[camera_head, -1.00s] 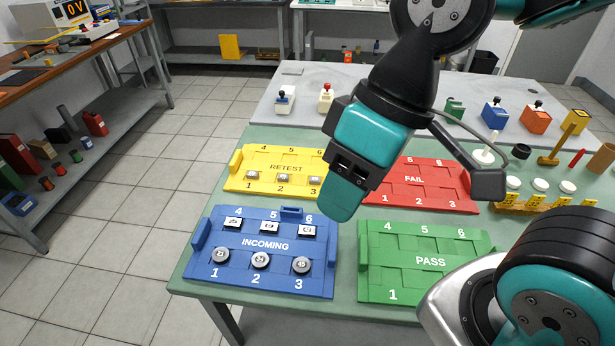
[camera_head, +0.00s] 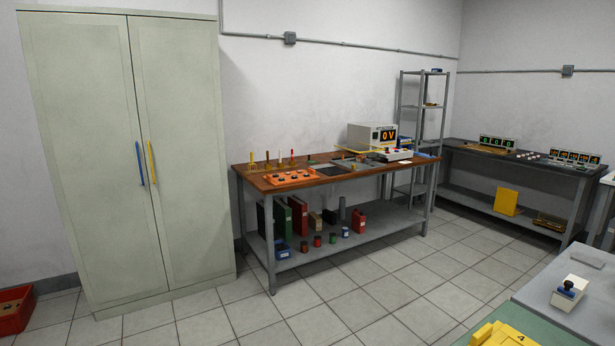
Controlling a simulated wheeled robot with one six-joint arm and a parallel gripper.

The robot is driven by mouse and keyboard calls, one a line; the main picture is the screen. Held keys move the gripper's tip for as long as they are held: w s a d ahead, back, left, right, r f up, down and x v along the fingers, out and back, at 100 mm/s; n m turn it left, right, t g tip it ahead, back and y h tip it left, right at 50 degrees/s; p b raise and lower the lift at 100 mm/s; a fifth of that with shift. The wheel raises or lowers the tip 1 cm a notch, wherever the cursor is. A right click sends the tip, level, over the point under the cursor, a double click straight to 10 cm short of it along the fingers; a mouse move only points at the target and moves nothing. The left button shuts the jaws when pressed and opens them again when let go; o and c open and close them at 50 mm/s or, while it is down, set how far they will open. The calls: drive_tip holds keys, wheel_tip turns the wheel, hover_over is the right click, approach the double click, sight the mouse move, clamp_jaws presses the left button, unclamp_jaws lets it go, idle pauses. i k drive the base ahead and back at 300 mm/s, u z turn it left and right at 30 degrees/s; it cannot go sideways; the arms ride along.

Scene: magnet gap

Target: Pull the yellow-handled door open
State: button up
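A tall pale green-grey cabinet (camera_head: 85,150) stands against the wall at the left. Its right door (camera_head: 185,150) carries a vertical yellow handle (camera_head: 152,162) near the middle seam. Its left door carries a blue handle (camera_head: 140,164) just beside it. Both doors look shut. My gripper and arm are out of this view, so their place relative to the handle is not shown.
A wooden workbench (camera_head: 335,170) with a lower shelf stands right of the cabinet. A red crate (camera_head: 14,310) is on the floor at the far left. Tiled floor (camera_head: 330,310) is clear before the cabinet. A table corner (camera_head: 545,300) is at lower right.

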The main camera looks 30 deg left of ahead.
sight(176, 63)
drive_tip(key=u, duration=1.9)
drive_tip(key=i, duration=4.25)
drive_tip(key=u, duration=0.2)
drive_tip(key=k, duration=0.1)
drive_tip(key=z, duration=0.3)
